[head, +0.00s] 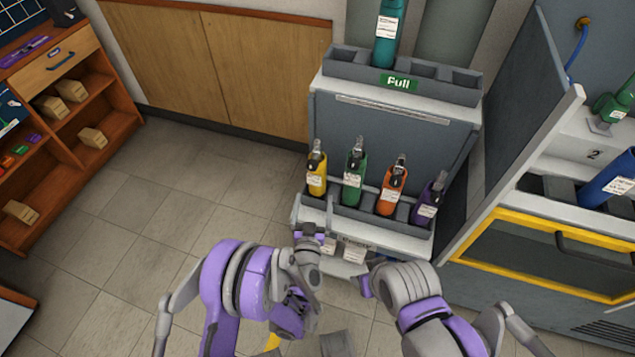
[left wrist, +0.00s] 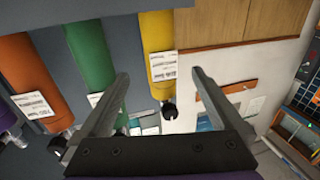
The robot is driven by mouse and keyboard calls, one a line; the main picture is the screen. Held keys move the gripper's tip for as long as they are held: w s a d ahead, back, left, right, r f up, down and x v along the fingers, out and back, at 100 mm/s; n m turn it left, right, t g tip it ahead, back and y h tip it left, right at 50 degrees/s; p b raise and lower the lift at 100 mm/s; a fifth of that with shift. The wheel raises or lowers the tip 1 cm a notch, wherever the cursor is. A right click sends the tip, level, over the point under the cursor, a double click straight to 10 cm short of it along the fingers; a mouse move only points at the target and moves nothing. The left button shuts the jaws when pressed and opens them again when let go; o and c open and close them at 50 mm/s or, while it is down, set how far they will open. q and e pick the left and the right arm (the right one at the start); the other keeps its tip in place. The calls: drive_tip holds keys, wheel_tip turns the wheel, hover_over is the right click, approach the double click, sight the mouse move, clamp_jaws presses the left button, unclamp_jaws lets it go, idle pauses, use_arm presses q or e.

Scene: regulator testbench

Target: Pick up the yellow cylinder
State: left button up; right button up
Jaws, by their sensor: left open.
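The yellow cylinder (head: 317,178) stands upright at the left end of the lower rack (head: 375,229), with a white label and a metal valve on top. My left gripper (head: 308,237) is in front of and below it, apart from it. In the left wrist view the gripper (left wrist: 160,80) is open and empty, its two fingers spread. The yellow cylinder (left wrist: 158,32) shows between and beyond the fingertips, its valve end toward the gripper. My right arm shows at the bottom of the head view, but its fingers cannot be made out.
A green cylinder (head: 355,178) stands close beside the yellow one, then an orange (head: 390,191) and a purple one (head: 428,203). An upper rack marked "Full" (head: 345,61) holds a teal cylinder (head: 388,33). A yellow-framed bench (head: 545,245) stands at right, wooden shelves (head: 75,140) at left.

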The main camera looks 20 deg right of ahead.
sight(316, 180)
use_arm(q)
drive_tip(key=x, duration=0.3)
drive_tip(key=shift+w, duration=0.15)
drive_tip(key=shift+w+d+r, duration=0.25)
drive_tip(key=shift+w+d, duration=0.1)
drive_tip(key=shift+w, duration=0.5)
drive_tip(key=shift+w+d+r, duration=0.2)
drive_tip(key=shift+w+d, duration=0.15)
drive_tip(key=shift+w, duration=0.5)
drive_tip(key=shift+w+d+r, duration=0.25)
drive_tip(key=shift+w+d, duration=0.05)
drive_tip(key=shift+w, duration=0.55)
drive_tip(key=shift+c, duration=0.3)
clamp_jaws()
